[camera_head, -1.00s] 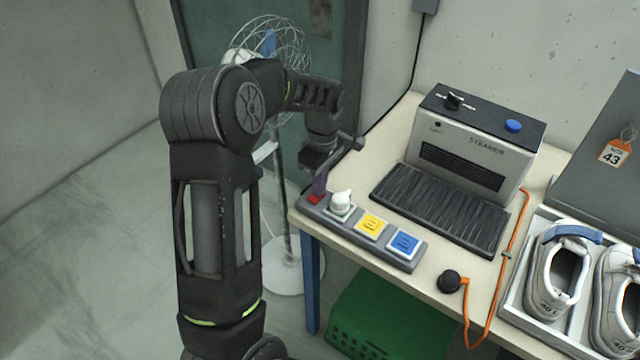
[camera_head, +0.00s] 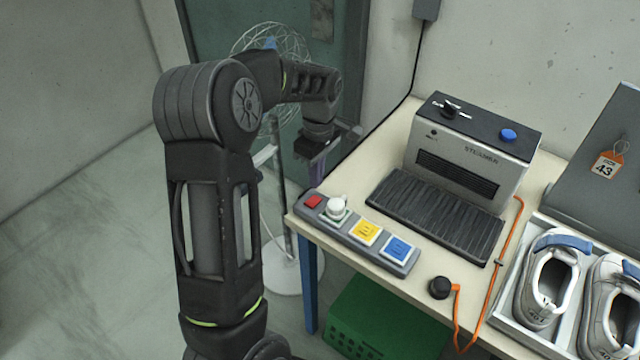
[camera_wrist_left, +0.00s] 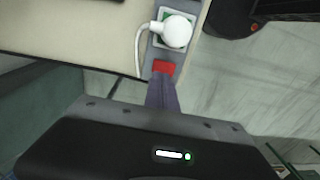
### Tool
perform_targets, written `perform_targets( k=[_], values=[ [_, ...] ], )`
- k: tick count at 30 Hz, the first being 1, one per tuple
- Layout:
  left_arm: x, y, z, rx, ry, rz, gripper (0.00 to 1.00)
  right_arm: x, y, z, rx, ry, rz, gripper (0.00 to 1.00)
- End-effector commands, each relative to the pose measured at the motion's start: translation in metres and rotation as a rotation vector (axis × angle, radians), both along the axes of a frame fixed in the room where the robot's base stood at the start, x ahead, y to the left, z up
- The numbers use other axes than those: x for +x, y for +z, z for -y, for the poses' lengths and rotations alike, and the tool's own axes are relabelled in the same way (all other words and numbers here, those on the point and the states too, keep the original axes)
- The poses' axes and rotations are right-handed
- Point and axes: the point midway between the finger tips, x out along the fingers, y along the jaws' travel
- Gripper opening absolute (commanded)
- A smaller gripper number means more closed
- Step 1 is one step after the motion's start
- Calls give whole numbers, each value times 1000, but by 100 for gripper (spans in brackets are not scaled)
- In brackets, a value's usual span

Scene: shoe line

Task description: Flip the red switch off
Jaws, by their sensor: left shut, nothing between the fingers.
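The red switch (camera_head: 313,201) is at the far left end of a grey power strip (camera_head: 356,240) on the table's left edge. A white plug sits beside it on the strip (camera_head: 337,208). My left gripper (camera_head: 318,174) is shut and empty, a little above the switch and apart from it in the head view. In the left wrist view the fingers (camera_wrist_left: 161,92) point at the red switch (camera_wrist_left: 163,67), with the white plug (camera_wrist_left: 175,31) just beyond. I cannot tell which way the switch is tilted. My right gripper is not in view.
A steamer (camera_head: 472,150) stands on the table (camera_head: 383,136) behind the strip. Shoes lie in a box at right (camera_head: 518,318). A wire fan (camera_head: 262,42) stands behind my arm.

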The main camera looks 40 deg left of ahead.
Motion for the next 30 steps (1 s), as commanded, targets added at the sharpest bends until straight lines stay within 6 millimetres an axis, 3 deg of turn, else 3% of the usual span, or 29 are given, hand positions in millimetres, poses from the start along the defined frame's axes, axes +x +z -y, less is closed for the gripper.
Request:
perform_targets(
  k=[1, 6, 12, 17, 30],
  values=[
    [4, 9, 1, 2, -3, 11, 0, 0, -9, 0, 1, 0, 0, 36],
    [8, 49, 1, 2, -3, 13, 0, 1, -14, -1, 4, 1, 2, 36],
    [11, 81, 2, 1, -4, 12, 0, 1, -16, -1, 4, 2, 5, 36],
    [11, 90, 2, 0, -3, 10, 0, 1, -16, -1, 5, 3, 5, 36],
    [11, 90, 2, 0, -4, 11, 0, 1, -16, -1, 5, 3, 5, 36]
  ],
)
